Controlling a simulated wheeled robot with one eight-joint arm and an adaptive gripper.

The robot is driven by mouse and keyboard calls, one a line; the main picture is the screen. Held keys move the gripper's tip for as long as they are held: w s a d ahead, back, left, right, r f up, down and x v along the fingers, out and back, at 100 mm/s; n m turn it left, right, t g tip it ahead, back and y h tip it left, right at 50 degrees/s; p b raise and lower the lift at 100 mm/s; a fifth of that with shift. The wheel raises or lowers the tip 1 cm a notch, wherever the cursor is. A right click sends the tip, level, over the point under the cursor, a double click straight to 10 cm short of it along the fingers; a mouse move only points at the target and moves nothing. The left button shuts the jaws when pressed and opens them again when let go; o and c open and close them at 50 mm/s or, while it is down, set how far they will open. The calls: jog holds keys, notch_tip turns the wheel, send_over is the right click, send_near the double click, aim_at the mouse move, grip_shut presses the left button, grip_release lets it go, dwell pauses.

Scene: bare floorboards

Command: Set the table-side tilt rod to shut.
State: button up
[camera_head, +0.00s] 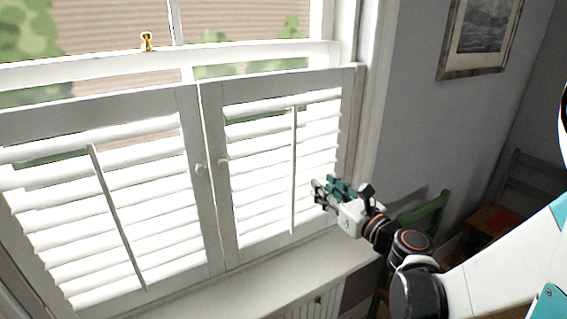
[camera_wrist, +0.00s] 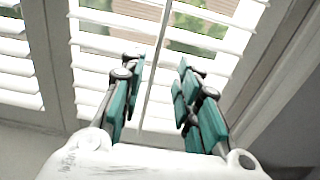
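The right shutter panel carries a thin upright tilt rod (camera_head: 294,170) down the middle of its white slats (camera_head: 262,185). In the wrist view this rod (camera_wrist: 157,70) runs between my fingers, and greenery shows through gaps between the slats. The left panel has its own tilt rod (camera_head: 117,217), which leans in the picture. My gripper (camera_head: 322,190) is in front of the right panel, its tips to the right of the rod in the head view. In the wrist view my gripper (camera_wrist: 160,75) is open and empty; I see no contact with the rod. No table is clearly visible.
Two small knobs (camera_head: 200,169) (camera_head: 223,163) sit where the panels meet. A pale sill (camera_head: 230,291) runs below the shutters. A green chair (camera_head: 428,215) and a dark chair (camera_head: 530,185) stand at right. A framed picture (camera_head: 480,38) hangs on the wall.

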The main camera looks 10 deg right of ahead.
aim_at(295, 164)
jog(key=b+x, duration=0.1)
jog(key=x, duration=1.2)
jog(key=shift+w+a+f, duration=0.1)
jog(key=shift+w, duration=0.15)
jog(key=shift+c, duration=0.6)
grip_shut()
